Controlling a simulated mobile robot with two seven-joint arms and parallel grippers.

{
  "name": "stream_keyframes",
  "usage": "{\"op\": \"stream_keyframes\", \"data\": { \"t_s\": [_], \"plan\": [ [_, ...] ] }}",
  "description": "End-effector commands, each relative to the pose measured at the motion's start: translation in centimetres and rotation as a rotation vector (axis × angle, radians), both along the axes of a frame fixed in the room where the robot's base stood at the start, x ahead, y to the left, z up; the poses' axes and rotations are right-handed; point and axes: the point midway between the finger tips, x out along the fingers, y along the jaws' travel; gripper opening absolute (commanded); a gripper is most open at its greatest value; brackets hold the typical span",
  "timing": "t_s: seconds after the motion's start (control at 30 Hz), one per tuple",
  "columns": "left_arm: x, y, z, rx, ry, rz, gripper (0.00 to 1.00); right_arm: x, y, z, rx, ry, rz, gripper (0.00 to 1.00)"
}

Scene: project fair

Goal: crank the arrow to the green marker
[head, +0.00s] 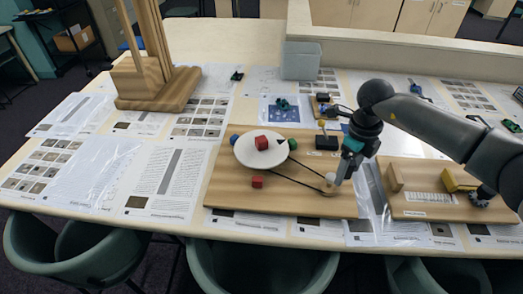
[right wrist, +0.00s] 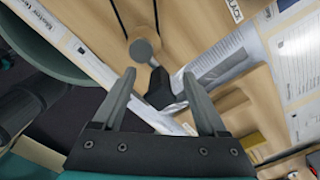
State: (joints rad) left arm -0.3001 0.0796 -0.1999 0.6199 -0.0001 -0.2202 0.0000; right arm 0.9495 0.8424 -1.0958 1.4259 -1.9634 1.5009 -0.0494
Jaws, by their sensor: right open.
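A white round disc (head: 256,153) sits on a wooden board (head: 225,190) in the head view. A red block (head: 261,142) rests on it, and a small dark pointed shape (head: 281,142), seemingly the arrow, shows at its right edge. A green marker (head: 292,144) lies just right of the disc, a blue one (head: 234,139) left, a red one (head: 257,182) in front.
A tall wooden stand (head: 150,85) is at the back left, a grey box (head: 300,60) at the back. Papers cover much of the table; chairs (head: 260,265) line its front edge.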

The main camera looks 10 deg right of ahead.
Motion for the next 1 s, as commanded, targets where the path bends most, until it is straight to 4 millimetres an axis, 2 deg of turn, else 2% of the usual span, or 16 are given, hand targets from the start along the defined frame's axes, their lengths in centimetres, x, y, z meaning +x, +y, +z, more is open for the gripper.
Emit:
{"op": "stream_keyframes", "data": {
  "t_s": [0.27,1.0],
  "plan": [
    [0.0,0.0,0.3,0.000,0.000,0.000,0.00,0.0,0.0,0.4,0.001,-0.001,0.000,0.75],
    [0.0,0.0,4.8,0.000,0.000,0.000,0.00,0.0,0.0,6.3,0.000,-0.002,0.000,0.75]
  ]
}}
